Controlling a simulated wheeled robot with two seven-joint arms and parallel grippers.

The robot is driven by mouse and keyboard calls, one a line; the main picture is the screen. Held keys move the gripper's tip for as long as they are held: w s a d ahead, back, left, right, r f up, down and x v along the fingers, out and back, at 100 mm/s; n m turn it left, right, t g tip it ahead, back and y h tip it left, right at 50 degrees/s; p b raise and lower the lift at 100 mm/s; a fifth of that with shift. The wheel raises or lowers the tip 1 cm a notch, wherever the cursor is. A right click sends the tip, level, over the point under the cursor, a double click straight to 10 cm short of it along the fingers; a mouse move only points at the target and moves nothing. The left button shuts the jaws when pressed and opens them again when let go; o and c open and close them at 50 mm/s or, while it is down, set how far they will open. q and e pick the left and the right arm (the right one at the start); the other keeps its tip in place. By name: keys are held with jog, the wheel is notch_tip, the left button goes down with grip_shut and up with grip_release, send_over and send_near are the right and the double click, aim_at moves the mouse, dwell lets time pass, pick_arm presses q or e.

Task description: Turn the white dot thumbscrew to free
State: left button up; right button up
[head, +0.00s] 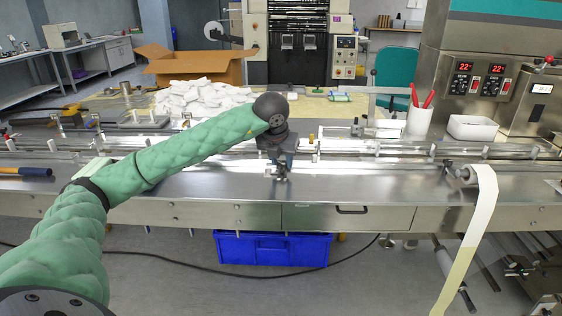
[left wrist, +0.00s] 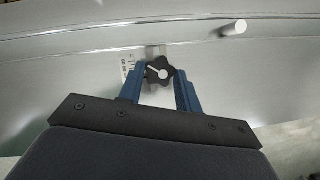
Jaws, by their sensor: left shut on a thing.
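My left gripper (head: 282,176) reaches down over the steel machine bed in the head view, near the bed's front edge. In the left wrist view its blue fingers (left wrist: 160,90) stand on either side of a black lobed thumbscrew (left wrist: 160,71) and are shut on it. A white mark with a dot and a line shows on the knob's face. A small printed scale plate (left wrist: 131,73) sits just left of the knob, partly hidden by the finger. The thumbscrew is mostly hidden by the gripper in the head view. My right gripper is not in view.
Guide rails (head: 350,150) run along the bed behind my gripper, and a pale peg (left wrist: 233,28) stands beyond the knob. A drawer (head: 347,217) is below the front edge. A film strip (head: 482,205) hangs at the right. The bed right of my gripper is clear.

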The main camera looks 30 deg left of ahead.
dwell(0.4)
pick_arm(q)
jog(key=o, duration=1)
jog(key=v, duration=0.7)
jog(key=shift+r, duration=0.4)
jog(key=shift+s, duration=0.1)
